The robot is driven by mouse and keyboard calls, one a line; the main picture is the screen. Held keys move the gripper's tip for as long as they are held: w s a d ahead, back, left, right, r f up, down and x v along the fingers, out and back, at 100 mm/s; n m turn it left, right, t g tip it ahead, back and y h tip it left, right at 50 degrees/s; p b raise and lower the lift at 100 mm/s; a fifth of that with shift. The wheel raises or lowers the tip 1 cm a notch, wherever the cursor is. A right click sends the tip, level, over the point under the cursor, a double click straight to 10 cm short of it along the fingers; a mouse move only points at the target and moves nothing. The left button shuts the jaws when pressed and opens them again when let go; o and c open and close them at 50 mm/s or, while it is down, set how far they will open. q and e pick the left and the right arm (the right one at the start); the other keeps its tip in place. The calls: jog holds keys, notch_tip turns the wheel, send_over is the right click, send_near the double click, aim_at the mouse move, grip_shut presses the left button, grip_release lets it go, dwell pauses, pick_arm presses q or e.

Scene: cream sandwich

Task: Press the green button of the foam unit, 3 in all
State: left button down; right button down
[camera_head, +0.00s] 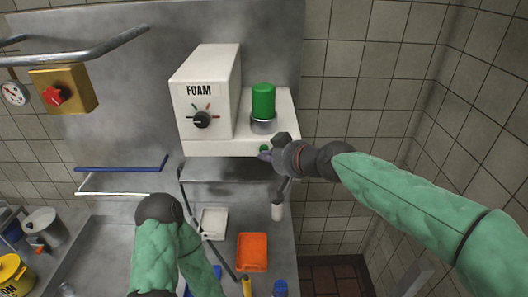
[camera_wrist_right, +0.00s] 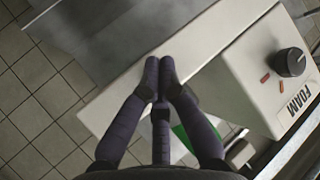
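The foam unit (camera_head: 207,85) is a white box on a white base, marked FOAM, with a black dial. A green cylinder (camera_head: 263,100) stands in a metal collar on the base. In the right wrist view my gripper (camera_wrist_right: 160,70) has its fingertips together with nothing between them, over the unit's white edge. The left arm shows, but its gripper does not.
A yellow box with a red knob (camera_head: 54,94) and a metal rail (camera_head: 85,55) are at upper left. An orange tray (camera_head: 252,252) and a white tray (camera_head: 214,223) lie on the metal counter below. Tiled wall is at right.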

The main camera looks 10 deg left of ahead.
jog(key=shift+w, duration=0.15)
dwell(0.4)
jog(key=shift+s+d, duration=0.15)
jog(key=shift+s, duration=0.75)
jog(key=s, duration=0.2)
jog(key=s+d, duration=0.1)
jog(key=s, duration=0.2)
jog(key=shift+w, duration=0.1)
dwell(0.6)
